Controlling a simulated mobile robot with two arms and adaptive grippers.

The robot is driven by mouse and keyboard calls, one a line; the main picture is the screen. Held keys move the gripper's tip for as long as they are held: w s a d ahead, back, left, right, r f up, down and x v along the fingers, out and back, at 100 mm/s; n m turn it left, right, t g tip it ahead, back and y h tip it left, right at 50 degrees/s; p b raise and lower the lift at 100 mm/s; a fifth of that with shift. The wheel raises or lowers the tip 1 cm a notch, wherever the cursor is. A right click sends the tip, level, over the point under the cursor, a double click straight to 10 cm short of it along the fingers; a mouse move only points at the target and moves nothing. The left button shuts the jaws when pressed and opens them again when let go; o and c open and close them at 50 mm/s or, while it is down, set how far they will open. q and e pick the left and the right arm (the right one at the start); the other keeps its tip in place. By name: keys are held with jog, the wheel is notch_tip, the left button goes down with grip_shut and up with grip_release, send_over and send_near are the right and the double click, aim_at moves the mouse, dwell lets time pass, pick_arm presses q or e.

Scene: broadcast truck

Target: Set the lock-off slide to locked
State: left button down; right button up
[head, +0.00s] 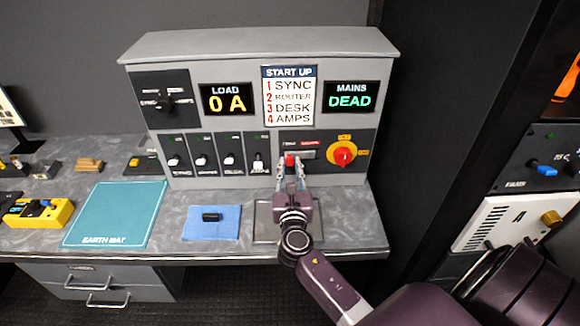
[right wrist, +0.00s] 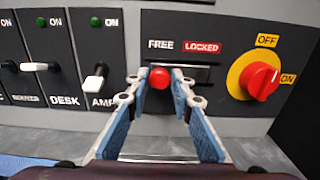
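The lock-off slide has a red knob (right wrist: 160,77) in a dark slot below the labels FREE and LOCKED. The knob sits at the left end of the slot, under FREE. The knob also shows in the head view (head: 290,160). My right gripper (right wrist: 160,82) points at the panel with one fingertip on each side of the knob. Its fingers are apart, and narrow gaps seem to show beside the knob; contact is not clear. The right gripper also shows in the head view (head: 290,178). My left gripper is not in view.
A red rotary switch on a yellow disc (right wrist: 260,78) is right of the slide. Several white toggles, including the AMPS one (right wrist: 95,80), are to the left. The MAINS display (head: 350,97) reads DEAD. A blue cloth (head: 211,229) with a black item lies on the desk.

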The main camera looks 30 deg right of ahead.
aim_at(306, 155)
grip_shut()
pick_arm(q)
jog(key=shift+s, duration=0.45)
pick_arm(e)
jog(key=s+d, duration=0.1)
jog(key=s+d+p, duration=0.1)
jog(key=d, duration=0.1)
jog(key=shift+s+d, duration=0.15)
jog(key=shift+d, duration=0.1)
jog(key=shift+s+d, duration=0.15)
jog(key=shift+d, duration=0.25)
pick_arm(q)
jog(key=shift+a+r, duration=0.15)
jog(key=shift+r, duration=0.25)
pick_arm(e)
jog(key=shift+o, duration=1.6)
grip_release()
jog(key=shift+o, duration=1.2)
jog(key=shift+s, duration=0.1)
